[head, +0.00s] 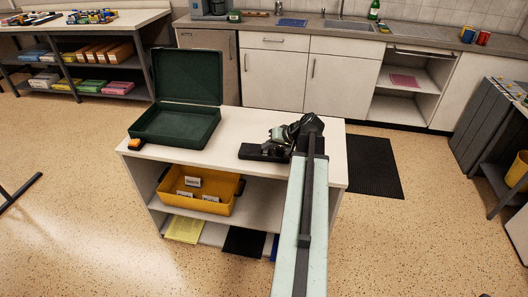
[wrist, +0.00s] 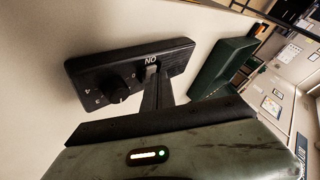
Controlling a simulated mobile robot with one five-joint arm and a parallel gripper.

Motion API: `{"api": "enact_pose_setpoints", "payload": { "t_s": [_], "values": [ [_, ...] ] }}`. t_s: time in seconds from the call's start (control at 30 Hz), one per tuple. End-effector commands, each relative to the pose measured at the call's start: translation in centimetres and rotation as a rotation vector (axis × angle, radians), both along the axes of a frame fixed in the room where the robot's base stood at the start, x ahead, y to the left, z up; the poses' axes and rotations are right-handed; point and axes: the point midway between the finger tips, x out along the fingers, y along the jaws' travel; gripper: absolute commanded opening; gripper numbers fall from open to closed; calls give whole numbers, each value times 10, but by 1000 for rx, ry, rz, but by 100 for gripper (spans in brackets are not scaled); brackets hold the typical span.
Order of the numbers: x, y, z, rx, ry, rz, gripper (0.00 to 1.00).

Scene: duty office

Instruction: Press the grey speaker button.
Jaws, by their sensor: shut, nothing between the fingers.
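A black speaker box (head: 258,153) lies on the white table top. In the wrist view the box (wrist: 105,68) has a round black knob (wrist: 116,87) with digits around it, and an ON label that appears upside down. A small grey button (wrist: 152,68) sits beside that label. My gripper (wrist: 154,78) is shut and empty, its fingertips right at the button and partly covering it. I cannot tell whether they touch it or whether it is pressed down. In the head view my gripper (head: 276,148) is over the right part of the box.
An open dark green case (head: 175,127) stands to the left on the same table, with a small orange and black item (head: 136,144) beside it. A yellow bin (head: 200,204) sits on the shelf below. The table top between case and box is clear.

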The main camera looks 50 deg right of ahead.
Motion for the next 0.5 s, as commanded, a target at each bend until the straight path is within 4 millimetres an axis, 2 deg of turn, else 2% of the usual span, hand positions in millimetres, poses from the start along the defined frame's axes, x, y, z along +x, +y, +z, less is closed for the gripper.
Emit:
{"api": "enact_pose_setpoints", "payload": {
  "t_s": [0.2,0.5],
  "values": [
    [0,0,15,0,0,0,0],
    [0,0,14,0,0,0,0]
  ]
}}
